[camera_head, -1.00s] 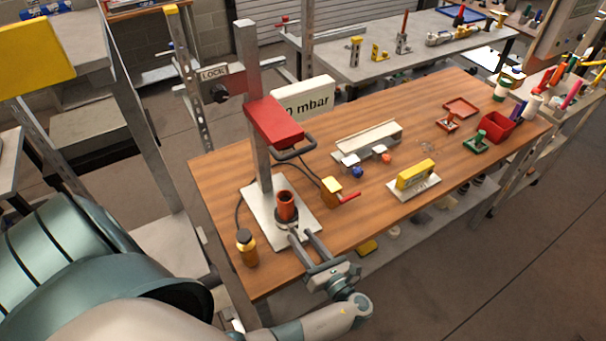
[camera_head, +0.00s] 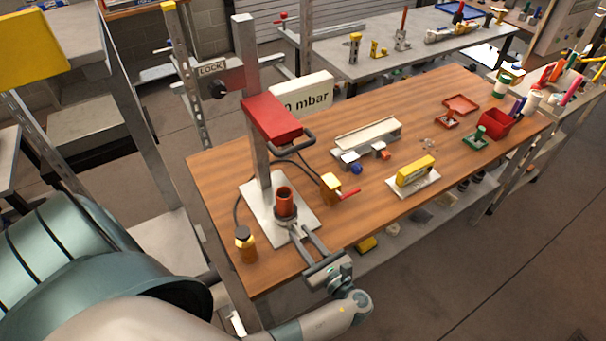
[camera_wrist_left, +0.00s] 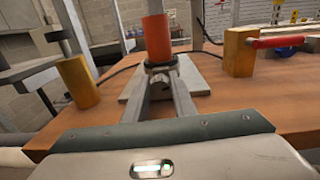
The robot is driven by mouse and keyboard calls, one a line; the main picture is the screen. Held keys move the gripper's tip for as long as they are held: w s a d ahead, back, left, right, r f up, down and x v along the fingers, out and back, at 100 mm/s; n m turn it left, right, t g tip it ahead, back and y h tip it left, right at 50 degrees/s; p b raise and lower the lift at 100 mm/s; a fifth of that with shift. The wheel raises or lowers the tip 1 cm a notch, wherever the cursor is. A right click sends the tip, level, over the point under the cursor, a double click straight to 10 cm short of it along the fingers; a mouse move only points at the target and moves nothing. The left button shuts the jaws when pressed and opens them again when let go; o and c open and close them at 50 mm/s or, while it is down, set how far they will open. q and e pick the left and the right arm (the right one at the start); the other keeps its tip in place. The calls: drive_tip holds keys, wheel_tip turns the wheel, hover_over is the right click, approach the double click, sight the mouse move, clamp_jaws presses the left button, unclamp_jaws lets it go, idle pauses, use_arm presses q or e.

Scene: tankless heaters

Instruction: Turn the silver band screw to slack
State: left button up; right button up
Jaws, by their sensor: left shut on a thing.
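An orange-red tube (camera_head: 285,203) stands upright on a pale plate (camera_head: 255,198) at the near left of the wooden table; it also shows in the left wrist view (camera_wrist_left: 157,40). A silver band (camera_wrist_left: 161,67) circles the tube's foot, seen in the head view too (camera_head: 284,215). The band's screw is small and mostly hidden between my fingertips. My left gripper (camera_head: 301,231) reaches in from the near edge, its fingertips at the front of the band, shut on the screw. In the left wrist view, the fingertips (camera_wrist_left: 161,88) lie just below the band. My right gripper is out of view.
A yellow valve with a red lever (camera_head: 333,187) stands to the right. A red block with a handle (camera_head: 275,120) hangs on the post above the tube. The table's front middle is clear.

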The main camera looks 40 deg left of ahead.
use_arm(q)
drive_tip(key=shift+a+n+b, duration=0.1)
drive_tip(key=shift+n+b, duration=0.4)
drive_tip(key=shift+n, duration=1.1)
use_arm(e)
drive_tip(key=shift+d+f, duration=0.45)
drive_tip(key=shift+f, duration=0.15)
use_arm(q)
drive_tip(key=o, duration=1)
drive_tip(key=shift+s, duration=0.1)
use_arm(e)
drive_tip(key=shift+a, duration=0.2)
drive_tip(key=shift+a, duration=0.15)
